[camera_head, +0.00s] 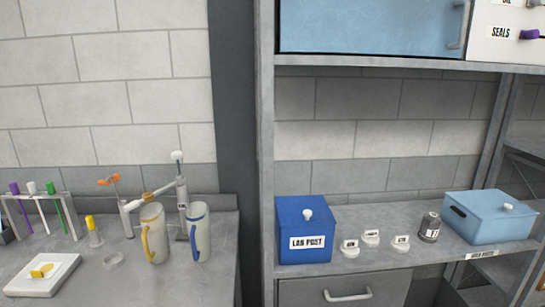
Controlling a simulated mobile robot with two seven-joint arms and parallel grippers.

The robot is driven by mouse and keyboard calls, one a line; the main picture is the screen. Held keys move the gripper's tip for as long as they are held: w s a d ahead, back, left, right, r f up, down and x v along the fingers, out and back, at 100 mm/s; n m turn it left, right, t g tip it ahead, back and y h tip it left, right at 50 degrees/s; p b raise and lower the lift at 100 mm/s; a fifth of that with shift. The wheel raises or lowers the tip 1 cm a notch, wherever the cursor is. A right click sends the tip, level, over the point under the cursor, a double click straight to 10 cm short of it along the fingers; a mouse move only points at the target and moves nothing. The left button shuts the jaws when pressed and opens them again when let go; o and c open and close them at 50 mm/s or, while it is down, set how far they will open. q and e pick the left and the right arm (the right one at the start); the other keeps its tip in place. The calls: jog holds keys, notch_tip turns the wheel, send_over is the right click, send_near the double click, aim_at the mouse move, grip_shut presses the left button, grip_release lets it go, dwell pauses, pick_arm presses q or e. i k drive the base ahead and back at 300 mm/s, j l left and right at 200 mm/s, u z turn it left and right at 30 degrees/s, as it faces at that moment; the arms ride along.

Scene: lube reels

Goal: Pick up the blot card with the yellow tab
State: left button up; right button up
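A white square slab (28,282) lies flat on the grey bench at the lower left. A small yellow tab-like piece (43,270) sits on top of it. I cannot tell whether the tab belongs to the slab or to a separate white card lying on it. Neither of my grippers is in view.
A rack (42,213) with coloured-capped tubes stands behind the slab. The shelf at right holds a blue LAB POST box (305,242), small labelled weights and a light-blue box (492,220).

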aim_at(45, 270)
jog(key=j+u, duration=0.15)
jog(key=u, duration=1.5)
jog(key=i+j, duration=0.2)
jog(key=i, duration=0.15)
jog(key=i+j+u, duration=0.1)
jog(key=i+j, duration=0.15)
jog(key=i, duration=0.1)
